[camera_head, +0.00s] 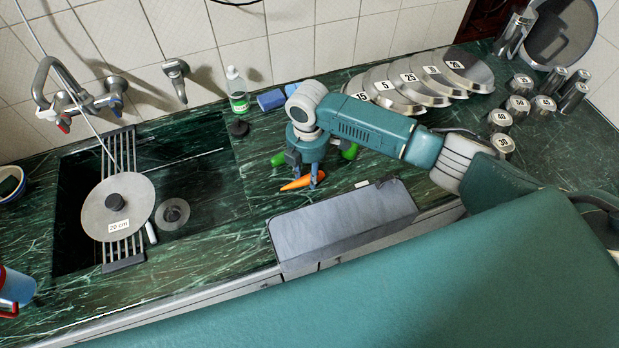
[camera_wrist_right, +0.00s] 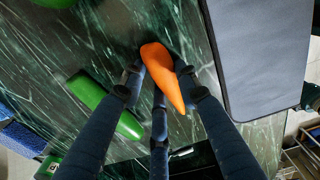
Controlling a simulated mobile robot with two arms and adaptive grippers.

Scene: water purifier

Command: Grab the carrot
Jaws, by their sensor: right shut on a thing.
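The carrot (camera_head: 297,184) is orange and lies at the counter between the sink and the grey board. My right gripper (camera_head: 306,178) reaches down from above and is shut on the carrot. In the right wrist view the carrot (camera_wrist_right: 160,68) sits between the dark fingers of the gripper (camera_wrist_right: 163,85), its thick end toward the top and its tip toward the bottom right. Whether the carrot still touches the counter I cannot tell. My left gripper is not in view.
A grey board (camera_head: 345,225) lies right beside the carrot. Green vegetables (camera_wrist_right: 100,103) lie close by. The sink (camera_head: 205,190) with a rack and a round lid (camera_head: 135,190) is to the left. Numbered lids (camera_head: 400,88) and metal weights (camera_head: 517,107) stand at the back right.

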